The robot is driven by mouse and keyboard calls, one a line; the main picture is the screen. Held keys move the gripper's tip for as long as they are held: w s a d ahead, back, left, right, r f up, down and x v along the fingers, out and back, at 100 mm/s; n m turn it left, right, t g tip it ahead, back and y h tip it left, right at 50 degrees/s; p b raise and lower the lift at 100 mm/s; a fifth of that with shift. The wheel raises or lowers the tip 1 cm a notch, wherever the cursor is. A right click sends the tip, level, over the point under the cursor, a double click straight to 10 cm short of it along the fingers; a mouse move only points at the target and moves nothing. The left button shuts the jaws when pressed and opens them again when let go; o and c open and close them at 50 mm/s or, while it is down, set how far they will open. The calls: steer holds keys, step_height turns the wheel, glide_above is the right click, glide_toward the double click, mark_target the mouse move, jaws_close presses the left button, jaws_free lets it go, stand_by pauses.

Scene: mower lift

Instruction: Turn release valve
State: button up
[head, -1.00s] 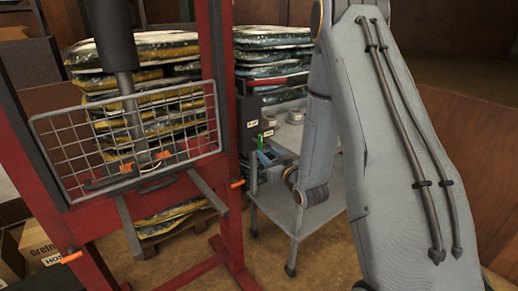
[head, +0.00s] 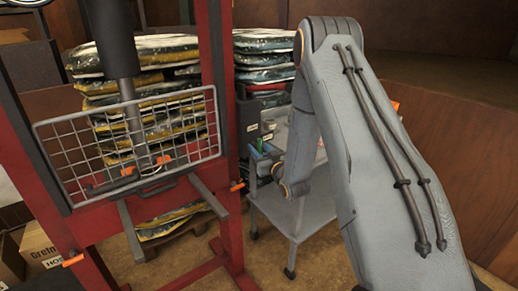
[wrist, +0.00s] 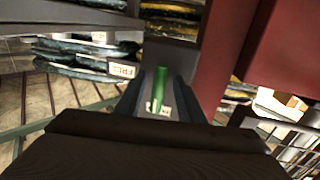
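A green handle (wrist: 161,88), which looks like the release valve's lever, shows in the middle of the wrist view against a grey surface. My gripper (wrist: 160,92) has its two dark fingers apart, one on each side of the green handle, with a visible gap on both sides. I cannot tell how deep the handle lies between the fingers. In the head view a dark box (head: 247,120) with small white labels is on the right post of the red press frame (head: 222,140). My arm hides much of the area right of it.
A wire guard (head: 80,153) covers the press front. Stacked bags (head: 262,43) stand behind the frame. A grey cart (head: 292,218) stands right of the post, close to my arm. Cardboard boxes (head: 38,245) are at lower left.

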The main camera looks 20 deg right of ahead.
jaws_close()
